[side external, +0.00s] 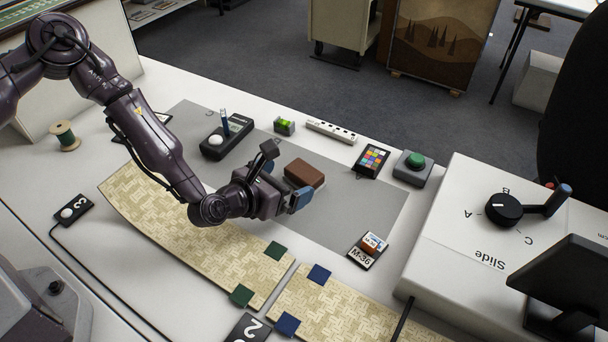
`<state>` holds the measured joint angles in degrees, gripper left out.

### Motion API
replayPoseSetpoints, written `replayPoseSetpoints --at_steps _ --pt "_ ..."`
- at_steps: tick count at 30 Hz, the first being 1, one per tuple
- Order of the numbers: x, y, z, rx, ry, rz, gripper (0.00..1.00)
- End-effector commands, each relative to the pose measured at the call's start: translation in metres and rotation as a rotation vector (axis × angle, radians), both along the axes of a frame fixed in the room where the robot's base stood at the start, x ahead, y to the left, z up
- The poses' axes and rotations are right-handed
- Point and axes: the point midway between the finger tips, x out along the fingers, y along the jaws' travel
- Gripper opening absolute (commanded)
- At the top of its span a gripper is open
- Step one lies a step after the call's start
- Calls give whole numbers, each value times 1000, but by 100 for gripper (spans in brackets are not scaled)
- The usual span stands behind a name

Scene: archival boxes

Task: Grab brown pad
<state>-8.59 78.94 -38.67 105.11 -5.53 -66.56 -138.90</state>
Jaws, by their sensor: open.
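The brown pad (304,173) is a small rounded block lying on the grey mat (345,215) near the middle of the side external view. My gripper (284,186) is open and low over the mat, with its jaws beside the pad's left and near side. One fingertip with a blue-grey pad shows just in front of the brown pad, and the other finger is up and to the left. The picture does not show clearly whether a finger touches the pad.
A black device (227,136), a green level (284,126) and a power strip (332,131) stand behind the pad. A colour chart (371,160) and green button box (413,168) are to the right. Patterned strips (190,222) lie in front.

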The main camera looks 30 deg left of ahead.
Motion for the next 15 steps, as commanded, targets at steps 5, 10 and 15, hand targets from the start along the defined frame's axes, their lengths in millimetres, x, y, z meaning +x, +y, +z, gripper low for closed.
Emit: replayPoseSetpoints --at_steps 5,10,15 --pt "10 -2 -3 1 0 1 100" --pt "31 -7 -6 2 -3 -1 100" --pt "50 -10 -14 2 1 0 100"
